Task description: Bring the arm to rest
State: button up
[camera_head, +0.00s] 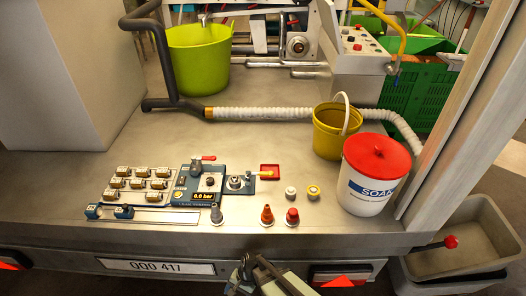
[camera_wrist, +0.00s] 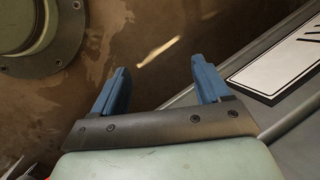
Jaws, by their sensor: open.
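My gripper shows in the wrist view (camera_wrist: 158,85) with its two blue fingers wide apart and nothing between them. It hangs over a brown, stained floor, beside the trailer's edge and its white number plate (camera_wrist: 285,55). In the head view only part of my arm shows, at the bottom centre in front of the trailer (camera_head: 130,240); the fingers cannot be made out there. The number plate (camera_head: 156,267) reads "QOO 417" in that view.
The trailer bed holds a blue device (camera_head: 207,190) with a gauge, several small boxed parts (camera_head: 137,183), small red and white fittings (camera_head: 292,216), a SOAK bucket (camera_head: 372,185) with red lid, a yellow bucket (camera_head: 330,140) and a green tub (camera_head: 198,60). A grey bin (camera_head: 460,255) stands at right.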

jog(key=s+d+n+g+h, duration=0.1)
jog(key=s+d, duration=0.5)
jog(key=d, duration=0.7)
jog(key=s+d+n+g+h, duration=0.2)
jog(key=s+d, duration=0.5)
jog(key=d, duration=0.7)
jog(key=shift+s+f+n+g, duration=0.15)
jog(key=shift+f+n+g, duration=0.35)
jog(key=shift+n, duration=0.1)
